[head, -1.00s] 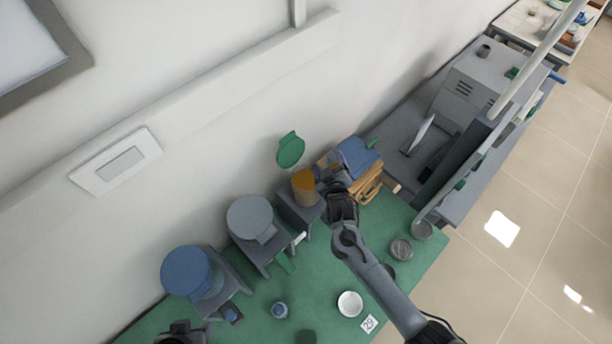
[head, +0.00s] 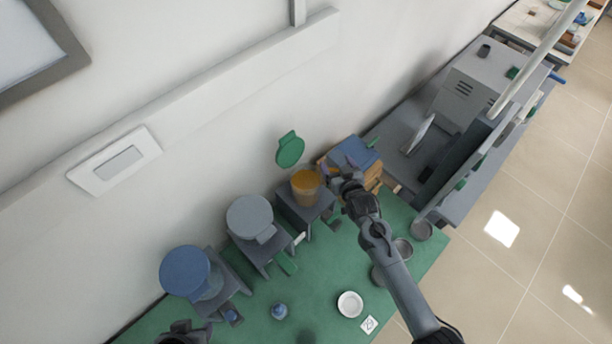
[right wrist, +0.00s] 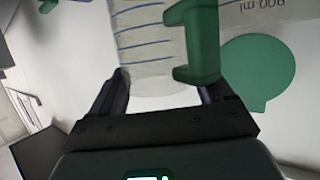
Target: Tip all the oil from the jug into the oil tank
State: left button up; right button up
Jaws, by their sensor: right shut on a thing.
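In the right wrist view a clear jug (right wrist: 150,50) with blue graduation lines and upside-down "ml" lettering fills the top. A green part (right wrist: 197,45), apparently its handle, stands in front. My right gripper (right wrist: 165,88) is shut on the jug; no oil shows in the visible part. In the head view my right gripper (head: 332,173) is just right of an amber-filled cup (head: 306,186) above a dark stand. This seems to be the oil tank, but I cannot clearly separate jug and tank there. A dark part (head: 183,333) at bottom left may be my left gripper; its jaws are unclear.
A round green lid (head: 290,150) stands open against the wall. Grey-lidded (head: 250,217) and blue-lidded (head: 186,270) units stand to the left. A blue-topped wooden box (head: 352,153) is close behind the right gripper. A white bowl (head: 350,304) stands on the green bench (head: 325,270).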

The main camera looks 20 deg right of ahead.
jog(key=shift+r, duration=0.1)
jog(key=shift+r, duration=2.4)
